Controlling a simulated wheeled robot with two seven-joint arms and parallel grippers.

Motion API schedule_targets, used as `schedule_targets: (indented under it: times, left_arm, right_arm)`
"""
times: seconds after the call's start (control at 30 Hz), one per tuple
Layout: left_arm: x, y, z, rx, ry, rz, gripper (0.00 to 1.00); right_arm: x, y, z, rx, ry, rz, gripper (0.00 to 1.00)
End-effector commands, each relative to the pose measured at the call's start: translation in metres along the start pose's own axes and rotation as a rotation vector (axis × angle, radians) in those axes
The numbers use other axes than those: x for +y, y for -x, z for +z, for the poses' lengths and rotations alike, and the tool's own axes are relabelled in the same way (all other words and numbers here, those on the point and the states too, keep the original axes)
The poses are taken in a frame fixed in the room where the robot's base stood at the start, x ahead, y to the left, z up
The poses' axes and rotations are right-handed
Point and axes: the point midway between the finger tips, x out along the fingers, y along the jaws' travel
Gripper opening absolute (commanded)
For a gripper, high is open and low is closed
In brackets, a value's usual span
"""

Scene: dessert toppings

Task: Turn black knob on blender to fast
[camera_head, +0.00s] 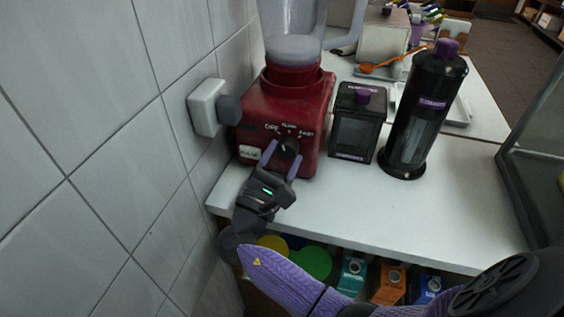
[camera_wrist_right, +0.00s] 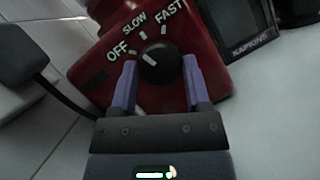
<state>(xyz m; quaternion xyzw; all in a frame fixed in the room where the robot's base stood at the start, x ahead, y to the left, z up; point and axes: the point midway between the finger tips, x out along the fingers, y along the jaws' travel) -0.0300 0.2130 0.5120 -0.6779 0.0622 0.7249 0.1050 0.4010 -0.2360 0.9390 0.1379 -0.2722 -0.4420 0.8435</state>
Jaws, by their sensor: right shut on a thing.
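The red blender base (camera_head: 285,100) stands on the white counter against the tiled wall, with its clear jar (camera_head: 292,22) on top. Its black knob (camera_head: 289,147) is on the front face, under the labels OFF, SLOW and FAST. My right gripper (camera_head: 283,152) reaches up to the knob from the front. In the right wrist view, the purple fingers lie on either side of the knob (camera_wrist_right: 160,64) and are shut on it. My left gripper is not in view.
A black napkin box (camera_head: 355,125) and a tall black dispenser (camera_head: 425,110) stand right of the blender. A plug (camera_head: 207,107) is on the wall at left. Colored cartons (camera_head: 388,283) sit below the counter's front edge (camera_head: 340,240). The front right counter is clear.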

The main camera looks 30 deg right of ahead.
Motion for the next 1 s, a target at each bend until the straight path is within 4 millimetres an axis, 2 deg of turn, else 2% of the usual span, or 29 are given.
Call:
schedule_targets:
  times: [0.4, 1.0]
  left_arm:
    - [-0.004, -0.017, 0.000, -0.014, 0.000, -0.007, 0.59]
    - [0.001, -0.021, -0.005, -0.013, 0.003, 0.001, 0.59]
  right_arm:
    - [0.002, 0.001, -0.001, 0.003, -0.366, -0.154, 0.02]
    - [0.005, -0.001, 0.002, 0.003, -0.806, -0.338, 0.02]
